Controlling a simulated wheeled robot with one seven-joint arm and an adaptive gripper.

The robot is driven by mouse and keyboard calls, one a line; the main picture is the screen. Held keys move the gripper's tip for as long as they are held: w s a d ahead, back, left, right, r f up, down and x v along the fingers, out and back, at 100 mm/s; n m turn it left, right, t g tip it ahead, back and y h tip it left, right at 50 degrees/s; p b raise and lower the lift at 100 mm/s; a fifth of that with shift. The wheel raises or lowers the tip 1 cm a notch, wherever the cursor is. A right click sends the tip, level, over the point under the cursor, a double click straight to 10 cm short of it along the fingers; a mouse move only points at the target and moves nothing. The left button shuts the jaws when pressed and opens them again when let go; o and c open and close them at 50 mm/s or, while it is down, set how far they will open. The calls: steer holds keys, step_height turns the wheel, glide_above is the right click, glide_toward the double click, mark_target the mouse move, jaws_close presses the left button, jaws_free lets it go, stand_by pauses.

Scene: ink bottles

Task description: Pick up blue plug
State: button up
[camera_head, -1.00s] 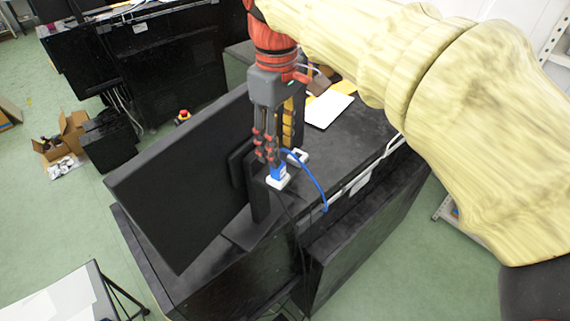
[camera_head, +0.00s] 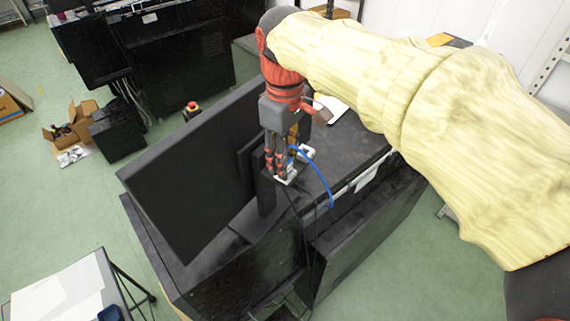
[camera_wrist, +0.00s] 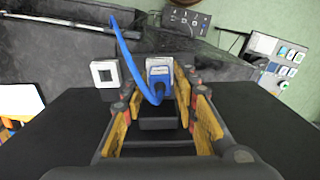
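The blue plug (camera_wrist: 158,74) sits at a white socket block (camera_wrist: 158,62) in the wrist view, with its blue cable (camera_wrist: 124,50) arching up and left. My gripper (camera_wrist: 156,88) is open, with its yellow-padded fingers apart on either side of the plug and visible gaps. In the head view my gripper (camera_head: 279,174) points down at the white block (camera_head: 286,179) on the black desk, beside the monitor stand. The fingers largely hide the plug there. The blue cable (camera_head: 322,178) loops to the right.
A second white block with a dark square opening (camera_wrist: 105,73) stands left of the plug. A large black monitor (camera_head: 190,170) stands close to the left of my gripper. The black desk surface (camera_head: 345,150) is mostly clear to the right. A dark block (camera_wrist: 158,113) shows between my fingers.

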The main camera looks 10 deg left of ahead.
steer(key=c, duration=0.6)
jaws_close()
steer(key=shift+r, duration=0.45)
step_height(320, 180, up, 2)
steer(key=shift+r+b, duration=0.25)
steer(key=shift+b, duration=0.4)
steer(key=s+d+r+b, duration=0.3)
steer(key=s+d+r, duration=0.4)
steer(key=s+r, duration=0.2)
steer(key=s, duration=0.2)
steer(key=shift+s+d+r, duration=0.3)
steer(key=shift+s+d, duration=0.05)
steer(key=shift+d, duration=0.05)
